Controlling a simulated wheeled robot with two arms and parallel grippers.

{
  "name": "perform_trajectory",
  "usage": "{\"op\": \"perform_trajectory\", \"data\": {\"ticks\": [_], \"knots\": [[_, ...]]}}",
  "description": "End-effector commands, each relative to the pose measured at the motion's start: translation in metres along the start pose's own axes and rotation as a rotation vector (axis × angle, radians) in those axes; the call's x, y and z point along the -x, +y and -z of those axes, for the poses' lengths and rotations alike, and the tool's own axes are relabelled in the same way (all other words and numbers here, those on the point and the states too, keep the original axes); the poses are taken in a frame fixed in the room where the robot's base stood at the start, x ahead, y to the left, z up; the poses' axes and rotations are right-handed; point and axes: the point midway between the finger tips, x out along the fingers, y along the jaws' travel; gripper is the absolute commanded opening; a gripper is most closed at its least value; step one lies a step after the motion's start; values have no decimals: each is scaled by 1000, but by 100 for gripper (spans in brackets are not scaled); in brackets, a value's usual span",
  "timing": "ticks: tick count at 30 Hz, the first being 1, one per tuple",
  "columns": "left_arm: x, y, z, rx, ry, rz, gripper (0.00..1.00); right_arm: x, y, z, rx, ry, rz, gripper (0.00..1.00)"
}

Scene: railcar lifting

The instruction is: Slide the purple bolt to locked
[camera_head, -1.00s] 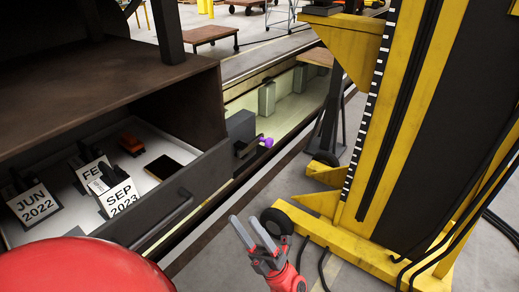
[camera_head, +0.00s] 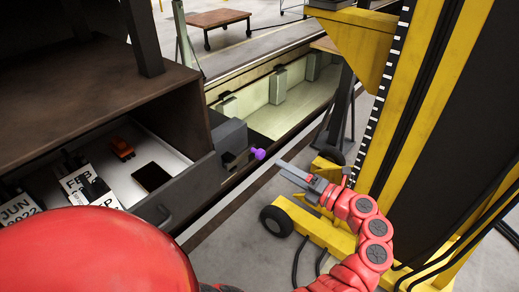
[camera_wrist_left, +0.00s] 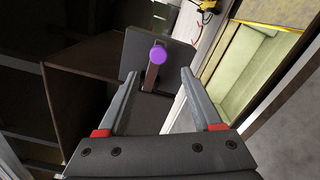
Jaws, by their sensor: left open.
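The purple bolt knob (camera_head: 258,154) sticks out on a short rod from a grey block (camera_head: 229,136) at the corner beside the open drawer. My left gripper (camera_head: 282,170) is open and empty. It is to the right of the knob, with its fingers pointing left toward it and a gap between. In the left wrist view the purple knob (camera_wrist_left: 158,54) shows beyond the fingertips, roughly between them (camera_wrist_left: 160,75). The rod (camera_wrist_left: 150,78) shows below the knob, against the grey block. My right gripper is not in view.
The open drawer (camera_head: 180,205) holds date cards (camera_head: 82,184), an orange toy (camera_head: 122,149) and a dark flat item (camera_head: 151,177). A yellow lifting column (camera_head: 385,130) with a wheeled base stands at the right. A long pit (camera_head: 280,115) lies behind the knob.

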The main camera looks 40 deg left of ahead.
Motion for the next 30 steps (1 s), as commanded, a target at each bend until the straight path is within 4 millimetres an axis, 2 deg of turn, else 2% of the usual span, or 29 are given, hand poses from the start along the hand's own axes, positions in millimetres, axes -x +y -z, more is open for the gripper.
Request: {"op": "perform_trajectory", "data": {"ticks": [1, 6, 13, 18, 25, 26, 30], "knots": [[-14, 7, 0, 1, 7, -4, 67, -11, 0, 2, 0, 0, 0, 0], [-53, 6, 0, -1, 6, -5, 67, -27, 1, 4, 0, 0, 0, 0], [-88, 3, 0, 0, 3, -4, 67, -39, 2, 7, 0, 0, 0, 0], [-97, 2, 1, 0, 2, -4, 67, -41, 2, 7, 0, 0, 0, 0], [-97, 1, 1, 1, 1, -3, 67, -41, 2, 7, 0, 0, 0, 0], [-97, 1, 1, 1, 1, -3, 65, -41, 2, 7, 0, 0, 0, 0], [-97, 1, 1, 1, 1, -3, 40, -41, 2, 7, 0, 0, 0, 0]]}}
